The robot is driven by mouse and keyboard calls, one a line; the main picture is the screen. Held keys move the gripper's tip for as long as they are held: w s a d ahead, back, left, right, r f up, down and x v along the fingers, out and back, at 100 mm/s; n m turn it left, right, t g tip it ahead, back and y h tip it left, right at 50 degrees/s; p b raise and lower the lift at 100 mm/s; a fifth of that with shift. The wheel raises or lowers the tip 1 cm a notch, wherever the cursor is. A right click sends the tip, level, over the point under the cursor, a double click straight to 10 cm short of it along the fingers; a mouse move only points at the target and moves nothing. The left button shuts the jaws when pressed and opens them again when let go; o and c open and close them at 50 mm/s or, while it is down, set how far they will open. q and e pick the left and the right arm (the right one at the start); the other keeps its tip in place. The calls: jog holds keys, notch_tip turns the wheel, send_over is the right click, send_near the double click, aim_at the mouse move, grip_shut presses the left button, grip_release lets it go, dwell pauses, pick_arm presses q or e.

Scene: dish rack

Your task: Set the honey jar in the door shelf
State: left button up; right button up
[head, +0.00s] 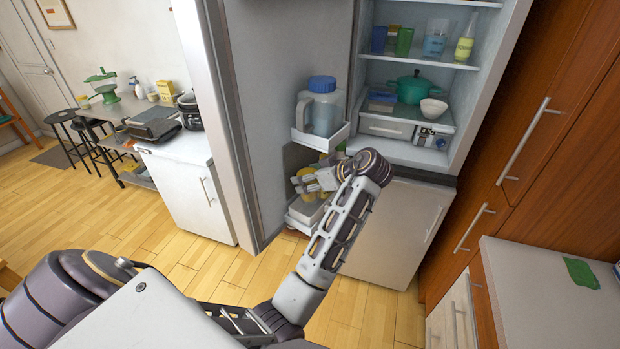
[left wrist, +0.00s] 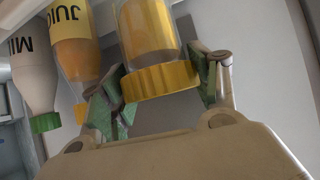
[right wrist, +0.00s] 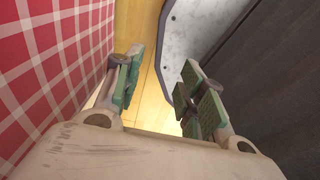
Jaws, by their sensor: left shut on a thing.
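The honey jar (left wrist: 150,32), with amber contents and a yellow lid, is between the fingers of my left gripper (left wrist: 162,85), which is shut on it near the lid. In the head view my left gripper (head: 312,180) is at the open fridge door, above the lower door shelf (head: 293,222). My wrist partly hides this area, and I cannot tell whether the jar touches the shelf. Juice (left wrist: 78,45) and milk (left wrist: 38,75) bottles stand beside the jar in the left wrist view. My right gripper (right wrist: 162,72) is open and empty.
A blue-lidded pitcher (head: 321,110) stands on the upper door shelf (head: 322,143), above my left gripper. The fridge interior holds cups, a teal pot (head: 413,88) and a white bowl (head: 433,108). A red checked cloth (right wrist: 45,70) is close beside my right gripper.

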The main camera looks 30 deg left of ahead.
jog(key=shift+s, duration=0.65)
pick_arm(q)
jog(key=shift+f, duration=0.15)
pick_arm(e)
jog(key=shift+w, duration=0.1)
pick_arm(q)
jog(key=shift+f, duration=2.3)
pick_arm(e)
jog(key=shift+w+a, duration=0.1)
jog(key=shift+w, duration=0.15)
pick_arm(q)
jog(key=shift+f, duration=0.2)
pick_arm(e)
jog(key=shift+f, duration=0.15)
